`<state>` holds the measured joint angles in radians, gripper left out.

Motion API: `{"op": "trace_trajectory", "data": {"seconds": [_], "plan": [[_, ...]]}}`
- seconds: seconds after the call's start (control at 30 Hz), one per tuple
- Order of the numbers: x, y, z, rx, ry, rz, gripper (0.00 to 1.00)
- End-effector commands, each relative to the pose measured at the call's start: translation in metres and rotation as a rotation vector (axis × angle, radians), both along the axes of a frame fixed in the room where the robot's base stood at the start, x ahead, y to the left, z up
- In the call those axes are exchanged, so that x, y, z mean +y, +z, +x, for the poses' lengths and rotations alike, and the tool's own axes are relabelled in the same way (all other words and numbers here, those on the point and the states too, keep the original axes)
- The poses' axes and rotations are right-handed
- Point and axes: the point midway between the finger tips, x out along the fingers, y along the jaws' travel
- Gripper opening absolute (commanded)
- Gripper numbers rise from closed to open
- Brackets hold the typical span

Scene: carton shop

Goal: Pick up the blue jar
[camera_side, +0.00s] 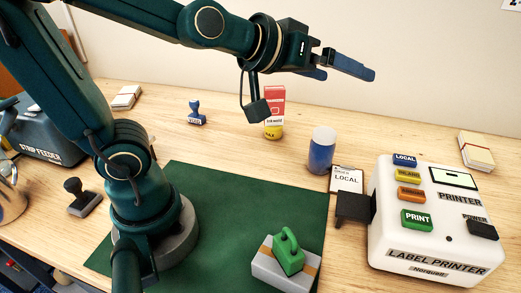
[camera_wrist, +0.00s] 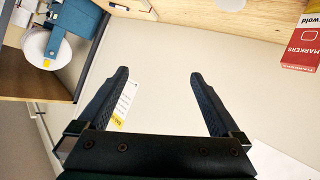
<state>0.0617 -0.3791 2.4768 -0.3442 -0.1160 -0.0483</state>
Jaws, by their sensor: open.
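The blue jar (camera_side: 321,155) stands upright on the wooden table, right of centre in the side view. It has a pale lid, and nothing touches it there. It does not show in the wrist view. My gripper (camera_side: 346,74) is high above the table, pointing right, well above the jar. In the wrist view my gripper (camera_wrist: 158,73) has its two dark fingers spread wide with nothing between them.
A label printer (camera_side: 436,225) stands right of the jar, with a LOCAL card (camera_side: 346,180) nearby. A red markers box (camera_side: 274,95) and yellow wax tin (camera_side: 273,132) stand left.

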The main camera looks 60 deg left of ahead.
Motion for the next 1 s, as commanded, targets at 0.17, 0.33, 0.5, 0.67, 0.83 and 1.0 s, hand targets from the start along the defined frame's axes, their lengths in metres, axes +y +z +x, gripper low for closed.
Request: {"op": "trace_trajectory", "data": {"seconds": [0.17, 0.33, 0.5, 0.67, 0.83, 1.0], "plan": [[0.019, -0.019, 0.046, -0.083, 0.164, -0.042, 1.0], [0.041, -0.053, 0.068, -0.125, 0.312, 0.002, 1.0], [0.057, -0.099, 0.073, -0.123, 0.419, 0.116, 1.0], [0.062, -0.147, 0.065, -0.075, 0.452, 0.242, 1.0], [0.058, -0.191, 0.053, 0.02, 0.424, 0.314, 1.0], [0.055, -0.21, 0.047, 0.062, 0.399, 0.34, 1.0]]}}
